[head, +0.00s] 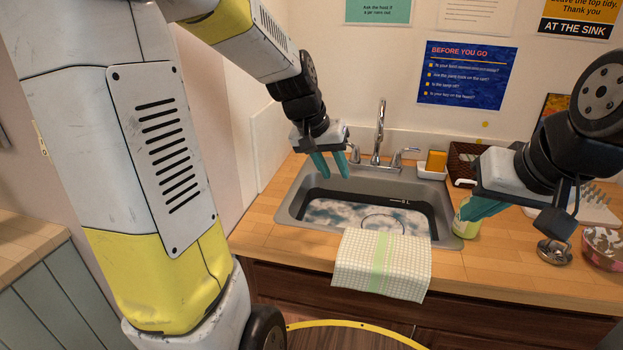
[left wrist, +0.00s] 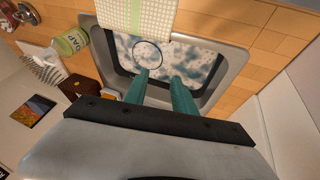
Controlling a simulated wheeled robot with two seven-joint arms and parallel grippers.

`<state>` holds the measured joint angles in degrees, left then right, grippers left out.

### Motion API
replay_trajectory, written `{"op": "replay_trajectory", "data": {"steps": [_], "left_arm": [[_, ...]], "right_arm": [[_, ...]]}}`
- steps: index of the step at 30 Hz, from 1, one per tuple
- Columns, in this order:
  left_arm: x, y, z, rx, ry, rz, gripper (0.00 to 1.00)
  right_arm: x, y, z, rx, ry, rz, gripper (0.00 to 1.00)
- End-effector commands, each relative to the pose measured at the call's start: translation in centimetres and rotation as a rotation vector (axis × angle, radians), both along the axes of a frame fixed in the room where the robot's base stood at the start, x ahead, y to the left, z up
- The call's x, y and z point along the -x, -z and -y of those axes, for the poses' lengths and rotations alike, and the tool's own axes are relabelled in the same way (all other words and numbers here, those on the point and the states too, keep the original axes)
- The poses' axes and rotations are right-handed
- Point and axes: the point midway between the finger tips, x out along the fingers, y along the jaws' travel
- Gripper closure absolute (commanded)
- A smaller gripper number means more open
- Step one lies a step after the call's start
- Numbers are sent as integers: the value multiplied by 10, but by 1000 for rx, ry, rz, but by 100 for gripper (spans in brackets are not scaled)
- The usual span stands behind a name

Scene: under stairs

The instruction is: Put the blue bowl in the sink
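The grey sink (head: 290,208) is set in the wooden counter and also shows in the left wrist view (left wrist: 220,85). Mottled blue-and-white stuff, like foamy water, fills its basin. A thin dark ring (head: 383,216) shows in it; I cannot tell whether it is a bowl's rim. No blue bowl is clearly visible elsewhere. My left gripper (head: 331,168) is above the sink's back left part, its teal fingers apart and empty; they also show in the left wrist view (left wrist: 161,78). My right gripper (head: 466,214) is above the counter right of the sink; its fingers overlap, so their opening is unclear.
A checked towel (head: 382,265) hangs over the sink's front edge. A tap (head: 379,135) stands behind, with a sponge (head: 436,160) on a dish. A soap bottle (head: 466,226), a metal strainer (head: 553,252) and a pinkish bowl (head: 603,248) are at right. The counter left of the sink is clear.

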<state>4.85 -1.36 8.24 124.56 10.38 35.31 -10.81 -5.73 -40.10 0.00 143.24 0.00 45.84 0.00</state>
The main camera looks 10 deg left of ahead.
Motion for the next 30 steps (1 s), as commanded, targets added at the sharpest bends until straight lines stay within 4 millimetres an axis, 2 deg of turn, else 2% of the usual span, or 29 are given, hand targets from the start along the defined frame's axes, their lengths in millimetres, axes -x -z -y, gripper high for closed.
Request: {"op": "replay_trajectory", "data": {"steps": [1,6,9,12,15,18,30], "left_arm": [[22,-18,-3,-16,-4,27,69],[93,-51,-17,-52,-26,85,69],[129,-59,-24,-60,-41,113,69],[157,-61,-30,-62,-52,135,69],[173,-60,-34,-60,-62,147,69],[181,-60,-35,-60,-65,153,69],[181,-60,-36,-59,-67,153,69]], "right_arm": [[0,0,0,0,0,0,100],[0,0,0,0,0,0,100],[0,0,0,0,0,0,100],[0,0,0,0,0,0,100],[0,0,0,0,0,0,100],[0,0,0,0,0,0,100],[0,0,0,0,0,0,100]]}}
